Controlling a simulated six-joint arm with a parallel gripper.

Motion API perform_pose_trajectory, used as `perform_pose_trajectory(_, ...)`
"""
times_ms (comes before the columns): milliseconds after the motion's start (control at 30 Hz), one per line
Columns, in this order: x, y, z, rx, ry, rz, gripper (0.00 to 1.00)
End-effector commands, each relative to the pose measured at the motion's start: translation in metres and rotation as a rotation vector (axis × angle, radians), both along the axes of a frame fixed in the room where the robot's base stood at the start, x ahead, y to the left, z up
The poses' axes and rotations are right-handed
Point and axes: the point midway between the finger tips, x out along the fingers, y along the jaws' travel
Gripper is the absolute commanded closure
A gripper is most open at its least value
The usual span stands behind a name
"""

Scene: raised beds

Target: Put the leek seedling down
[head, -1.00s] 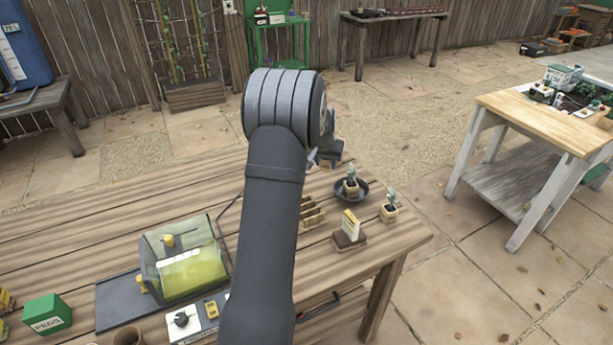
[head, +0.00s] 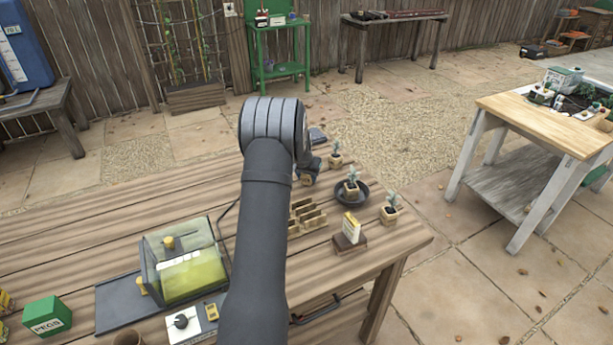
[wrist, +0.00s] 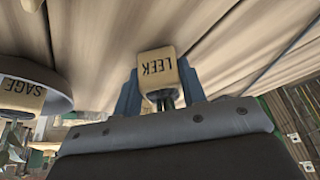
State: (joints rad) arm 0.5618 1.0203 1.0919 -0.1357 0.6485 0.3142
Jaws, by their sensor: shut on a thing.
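The leek seedling's tan pot, labelled LEEK (wrist: 155,70), sits between the two blue-grey fingers of my gripper (wrist: 158,92) in the wrist view. The jaws are shut on it, and the label appears upside down. In the head view my gripper (head: 309,172) is over the far part of the wooden table (head: 110,215), left of the dark dish. Most of the leek seedling is hidden there behind my arm. I cannot tell whether its pot touches the boards.
A dark round dish (head: 368,197) holds a potted seedling (head: 352,186), labelled SAGE in the wrist view (wrist: 22,97). Other potted seedlings stand behind the dish (head: 335,160) and right of it (head: 389,212). A wooden rack (head: 307,217) and a card stand (head: 349,235) are nearer.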

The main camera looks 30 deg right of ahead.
Motion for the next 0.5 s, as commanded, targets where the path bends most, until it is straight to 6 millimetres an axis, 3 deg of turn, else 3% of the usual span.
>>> perform_pose_trajectory(167, -0.0002, 0.0, -0.0033, 0.001, 0.001, 0.0, 0.85)
perform_pose_trajectory(200, -0.0002, 0.0, -0.0035, 0.001, 0.001, 0.0, 0.58)
perform_pose_trajectory(300, -0.0003, 0.0, -0.0032, 0.001, 0.001, 0.0, 0.41)
perform_pose_trajectory(500, -0.0002, 0.0, -0.0031, 0.001, 0.001, 0.0, 0.41)
